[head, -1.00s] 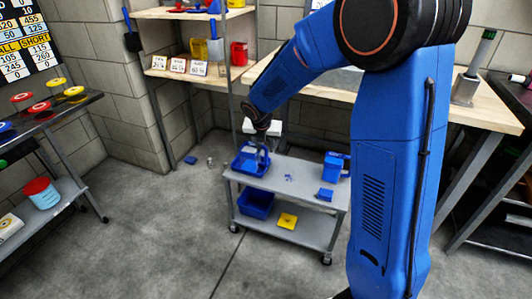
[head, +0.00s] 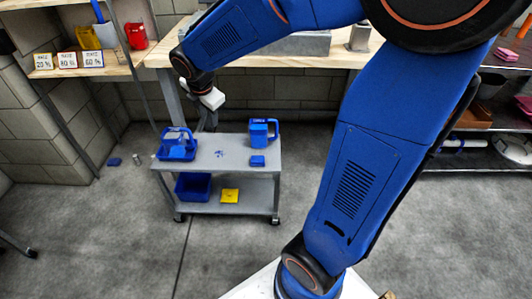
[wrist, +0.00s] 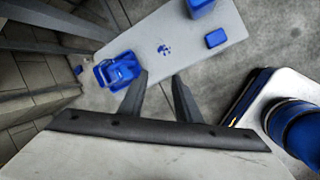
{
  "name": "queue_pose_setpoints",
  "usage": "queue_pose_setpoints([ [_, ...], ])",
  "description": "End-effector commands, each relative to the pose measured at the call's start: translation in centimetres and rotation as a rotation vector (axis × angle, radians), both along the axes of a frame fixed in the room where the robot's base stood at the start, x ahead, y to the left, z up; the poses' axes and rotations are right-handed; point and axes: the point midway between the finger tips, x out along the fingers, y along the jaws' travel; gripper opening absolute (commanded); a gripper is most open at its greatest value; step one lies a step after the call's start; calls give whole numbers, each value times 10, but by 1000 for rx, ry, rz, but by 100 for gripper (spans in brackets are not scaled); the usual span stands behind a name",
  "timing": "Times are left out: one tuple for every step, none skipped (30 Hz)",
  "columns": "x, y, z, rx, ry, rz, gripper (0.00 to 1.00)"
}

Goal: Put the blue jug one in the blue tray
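The blue tray (head: 163,157) sits at the left end of the grey cart's top; it also shows in the wrist view (wrist: 103,84). A blue jug (head: 176,140) is inside the tray, apparently lying or tilted. A second blue jug (head: 259,134) stands upright at the cart's right end, with its handle to the right and pale lettering near its rim. I cannot read which is jug one. My gripper (head: 210,124) is above and behind the cart, between the two jugs and apart from both. In the wrist view its fingers (wrist: 158,82) are spread with nothing between them.
The cart (head: 220,165) also carries a small blue block (head: 257,161) and small blue bits. Its lower shelf holds a blue bin (head: 193,187) and a yellow item (head: 229,196). A wooden workbench (head: 320,65) stands behind. The floor in front is clear.

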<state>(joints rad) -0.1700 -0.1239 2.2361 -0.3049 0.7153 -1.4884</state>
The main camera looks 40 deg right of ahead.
Motion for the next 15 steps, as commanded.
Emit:
queue_pose_setpoints([
  [-15,-6,9,37,-19,-84,30],
  [-25,-9,12,60,-25,-138,30],
  [-36,-12,17,93,-37,-211,30],
  [-45,-15,20,118,-46,-265,30],
  [-54,-17,23,142,-54,-319,30],
  [-66,-20,27,174,-63,-392,30],
  [-75,-22,30,200,-71,-445,30],
  [-84,-24,32,224,-79,-499,30],
  [-96,-27,35,258,-88,-572,30],
  [-105,-28,36,283,-94,-624,30],
  [-114,-30,38,307,-101,-678,30],
  [-126,-31,41,342,-110,-749,30],
  [-135,-33,41,366,-115,-802,30],
  [-144,-34,42,391,-122,-856,30],
  [-156,-35,44,425,-129,-926,30],
])
